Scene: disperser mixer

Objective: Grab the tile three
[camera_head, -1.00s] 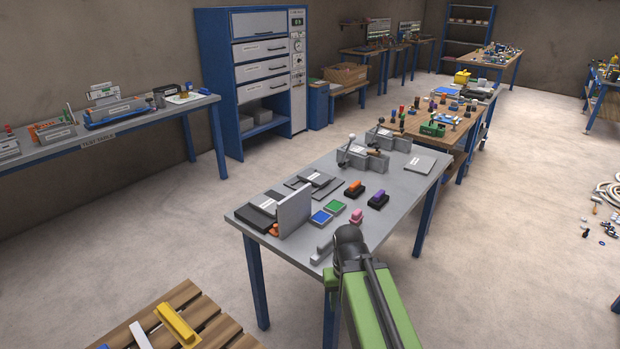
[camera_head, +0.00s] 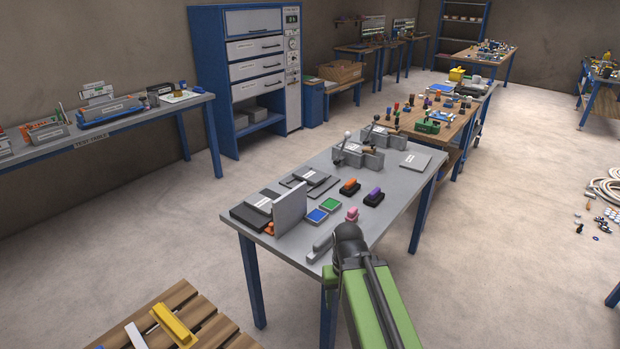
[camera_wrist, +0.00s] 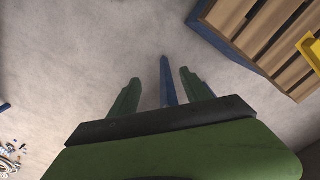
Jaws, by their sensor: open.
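A blue tile (camera_head: 317,216) and a green tile (camera_head: 330,205) lie side by side on the near grey table (camera_head: 385,192). No number on them can be read, so I cannot tell which is tile three. My gripper (camera_wrist: 160,78) is open and empty in the wrist view, pointing down over the floor and a blue table leg (camera_wrist: 167,85). In the head view my arm stands at the table's near right corner, and the gripper's fingers are hidden there. No tile shows in the wrist view.
Near the tiles are an upright grey plate (camera_head: 290,208), an orange-topped block (camera_head: 349,187), a purple-topped block (camera_head: 374,196), a pink piece (camera_head: 352,214) and a grey bar (camera_head: 320,246). A wooden pallet (camera_head: 205,325) lies at front left.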

